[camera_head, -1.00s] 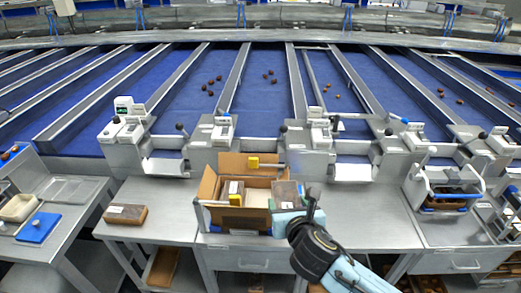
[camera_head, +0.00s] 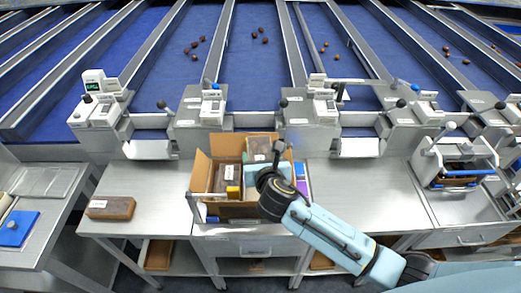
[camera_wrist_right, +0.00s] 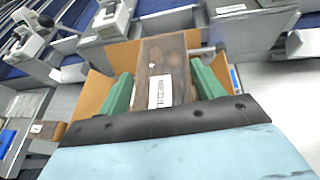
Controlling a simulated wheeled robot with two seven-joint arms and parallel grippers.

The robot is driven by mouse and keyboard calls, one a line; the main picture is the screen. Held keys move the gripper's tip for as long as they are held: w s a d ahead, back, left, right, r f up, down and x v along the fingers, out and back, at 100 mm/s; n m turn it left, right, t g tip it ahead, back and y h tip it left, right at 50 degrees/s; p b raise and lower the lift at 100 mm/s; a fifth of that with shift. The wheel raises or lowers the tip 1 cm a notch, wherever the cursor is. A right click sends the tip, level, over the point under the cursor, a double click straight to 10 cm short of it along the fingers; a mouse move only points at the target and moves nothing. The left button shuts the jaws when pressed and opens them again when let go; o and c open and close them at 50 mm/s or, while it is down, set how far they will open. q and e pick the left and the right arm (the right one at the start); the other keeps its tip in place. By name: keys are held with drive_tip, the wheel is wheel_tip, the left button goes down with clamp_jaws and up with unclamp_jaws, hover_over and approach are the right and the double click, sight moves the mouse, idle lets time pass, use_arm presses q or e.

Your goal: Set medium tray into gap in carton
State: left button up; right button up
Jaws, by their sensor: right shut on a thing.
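A brown tray with a clear top and white label (camera_head: 260,145) is held by my right gripper (camera_head: 262,161) over the right back part of the open cardboard carton (camera_head: 201,170). In the right wrist view the tray (camera_wrist_right: 166,60) sits between the green fingers of the gripper (camera_wrist_right: 163,88). Another brown tray (camera_head: 226,174) stands in the carton's left part, with a yellow block (camera_head: 233,192) in front of it. My light-blue hand hides the carton's right part, so I cannot tell how far the held tray is inside. My left gripper is not in view.
The carton stands on a steel table (camera_head: 150,190). A brown block with a label (camera_head: 111,208) lies to its left. A purple item (camera_head: 302,188) shows at its right. Weighing stations (camera_head: 212,105) line the back. Free tabletop lies right of the carton.

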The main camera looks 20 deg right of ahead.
wheel_tip(320, 180, down, 3)
drive_tip(key=shift+w+b, duration=0.1)
drive_tip(key=shift+b, duration=0.85)
wheel_tip(320, 180, down, 2)
drive_tip(key=b, duration=0.2)
drive_tip(key=shift+f+b, duration=0.1)
drive_tip(key=shift+b, duration=0.2)
drive_tip(key=shift+f+b, duration=1.6)
drive_tip(key=shift+f, duration=1.1)
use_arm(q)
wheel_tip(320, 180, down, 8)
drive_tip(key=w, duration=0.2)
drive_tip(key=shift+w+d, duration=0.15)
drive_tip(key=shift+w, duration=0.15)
use_arm(e)
drive_tip(key=shift+f, duration=0.15)
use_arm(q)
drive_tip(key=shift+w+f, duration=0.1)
use_arm(e)
drive_tip(key=shift+f, duration=0.1)
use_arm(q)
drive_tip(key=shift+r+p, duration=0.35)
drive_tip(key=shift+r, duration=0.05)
use_arm(e)
drive_tip(key=shift+s+f, duration=0.1)
drive_tip(key=shift+s, duration=0.2)
